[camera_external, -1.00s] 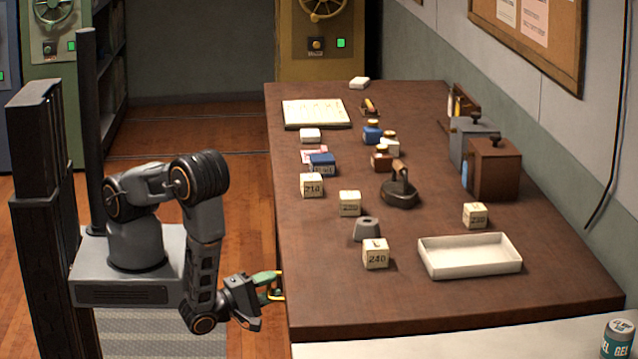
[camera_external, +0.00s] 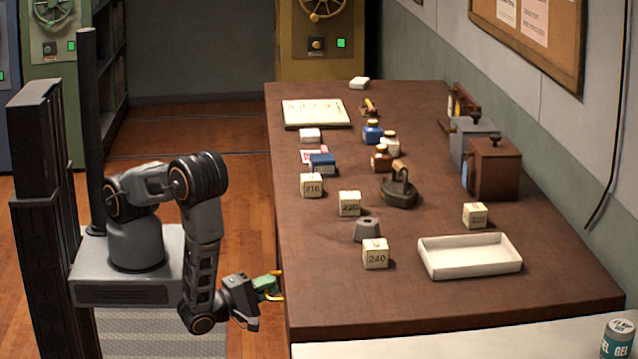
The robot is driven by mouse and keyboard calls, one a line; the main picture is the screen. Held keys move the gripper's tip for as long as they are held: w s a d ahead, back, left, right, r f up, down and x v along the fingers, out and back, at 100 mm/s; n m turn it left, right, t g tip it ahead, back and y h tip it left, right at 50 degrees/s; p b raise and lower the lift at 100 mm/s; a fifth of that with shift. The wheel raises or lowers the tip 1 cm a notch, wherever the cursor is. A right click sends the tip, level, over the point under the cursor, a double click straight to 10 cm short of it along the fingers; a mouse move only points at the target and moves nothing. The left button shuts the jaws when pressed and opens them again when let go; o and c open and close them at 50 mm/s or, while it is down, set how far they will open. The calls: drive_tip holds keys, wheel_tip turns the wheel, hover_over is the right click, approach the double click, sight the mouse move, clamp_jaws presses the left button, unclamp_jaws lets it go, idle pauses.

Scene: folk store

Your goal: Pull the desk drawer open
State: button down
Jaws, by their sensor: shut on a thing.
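The brown desk (camera_external: 320,270) fills the middle of the external view. My gripper (camera_external: 272,286) is low at the desk's left side, just below the top's edge. Its green fingers are shut on a yellow, brass-coloured handle (camera_external: 281,294), of which only a small part shows. The drawer front is hidden on the desk's side, so I cannot tell how far the drawer stands out.
Numbered cubes (camera_external: 376,255), a white tray (camera_external: 470,271), an iron (camera_external: 400,190), ink bottles and boxes stand on the desk top. The wooden floor (camera_external: 250,230) left of the desk is clear.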

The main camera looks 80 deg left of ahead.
drive_tip(key=s, duration=0.8)
drive_tip(key=shift+s, duration=0.3)
drive_tip(key=c, duration=1.2)
unclamp_jaws()
drive_tip(key=b+v, duration=0.1)
drive_tip(key=v, duration=1.2)
drive_tip(key=shift+s+d+f, duration=0.1)
drive_tip(key=shift+s+d, duration=0.05)
drive_tip(key=shift+s, duration=0.2)
